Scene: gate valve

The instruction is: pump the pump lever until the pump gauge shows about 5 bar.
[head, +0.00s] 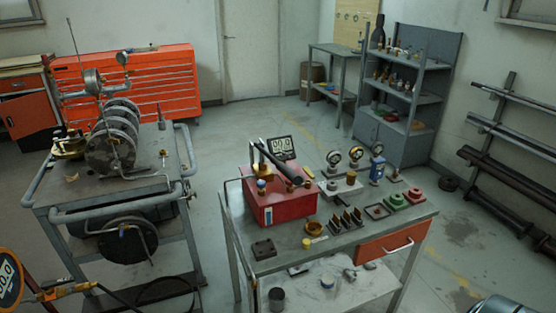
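The red pump box (279,207) stands on the left part of the grey workbench. Its dark pump lever (284,164) lies at a slant over the top, with brass fittings beside it. A small black digital display (281,148) stands behind the lever; its digits look like 00.0, but they are small. I cannot tell which of the two is the pump gauge. Neither of my grippers is in view.
The workbench (315,249) also holds small dial gauges (356,154), black fittings (347,219) and green flanges (397,201). A cart with a large ribbed metal assembly (111,145) stands at left. Floor shows between cart and bench. Shelves (414,97) stand behind.

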